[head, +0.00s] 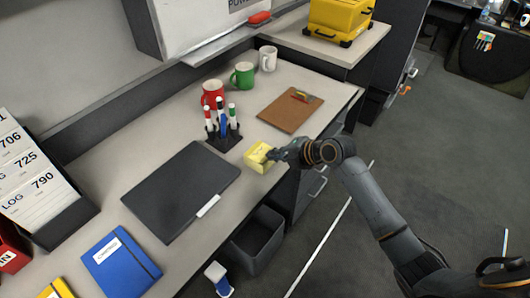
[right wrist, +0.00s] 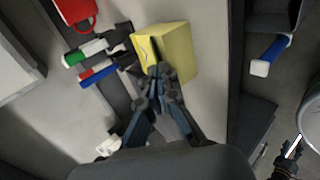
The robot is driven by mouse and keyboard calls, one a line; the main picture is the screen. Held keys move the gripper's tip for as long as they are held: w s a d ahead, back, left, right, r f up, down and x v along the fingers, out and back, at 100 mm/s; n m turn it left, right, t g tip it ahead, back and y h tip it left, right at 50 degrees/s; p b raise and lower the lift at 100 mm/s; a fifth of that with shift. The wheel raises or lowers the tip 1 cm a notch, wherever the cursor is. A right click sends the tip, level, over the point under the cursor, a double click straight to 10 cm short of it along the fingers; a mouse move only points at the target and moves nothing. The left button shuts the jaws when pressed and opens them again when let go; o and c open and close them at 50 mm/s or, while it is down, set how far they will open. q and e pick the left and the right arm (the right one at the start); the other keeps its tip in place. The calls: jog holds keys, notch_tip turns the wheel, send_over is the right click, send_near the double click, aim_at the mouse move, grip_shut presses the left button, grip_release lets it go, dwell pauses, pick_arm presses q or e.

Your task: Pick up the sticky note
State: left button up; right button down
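The sticky note (head: 257,158) is a thick yellow pad near the front edge of the desk, in front of the marker holder. It also shows in the right wrist view (right wrist: 178,48), just beyond my fingertips. My right gripper (head: 273,155) is at the right side of the pad. In the right wrist view the right gripper's fingertips (right wrist: 160,73) are close together and overlap the pad's near edge. I cannot tell whether they grip it or only touch it. The pad's underside is hidden.
A marker holder (head: 222,140) with several markers stands behind the pad, with red (head: 212,94), green and white mugs beyond. A brown clipboard (head: 291,109) lies to the right, a black folder (head: 180,190) to the left. A bin (head: 257,240) stands below the desk edge.

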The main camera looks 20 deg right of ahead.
jog(key=shift+r, duration=0.6)
jog(key=s+d+r+b, duration=0.2)
jog(key=s+d+r, duration=0.2)
jog(key=s+r, duration=0.8)
jog(key=shift+s, duration=0.75)
